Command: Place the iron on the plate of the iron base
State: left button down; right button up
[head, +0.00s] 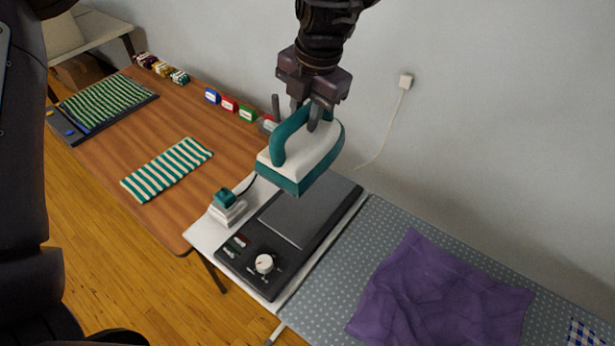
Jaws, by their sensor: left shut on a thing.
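The iron (325,153) is teal and white, with a teal handle. My left gripper (312,117) comes down from the top of the head view and is shut on the iron's handle. The iron appears raised, over the far end of the iron base, and looks slightly tilted. The iron base (285,278) is a dark slab with a white knob and small coloured controls at its near end. Its grey plate (300,218) is bare where it shows; the iron hides its far part. My right gripper is not in view.
A small teal and white device (228,208) with a dark cord stands left of the base. A purple cloth (435,295) lies on the dotted ironing surface (375,225). The wooden table (200,125) holds a striped cloth (168,169) and several small boxes. The wall is close behind.

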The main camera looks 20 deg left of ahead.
pick_arm(q)
notch_tip(320, 180, down, 11)
jog(key=shift+w+f+p, duration=0.1)
jog(key=shift+f+p, duration=0.1)
jog(key=shift+p, duration=0.75)
notch_tip(320, 180, down, 4)
jog(key=shift+f+p, duration=0.15)
jog(key=shift+p, duration=0.35)
jog(key=shift+f, duration=0.1)
jog(key=c, duration=1.3)
grip_release()
jog(key=shift+o, duration=0.6)
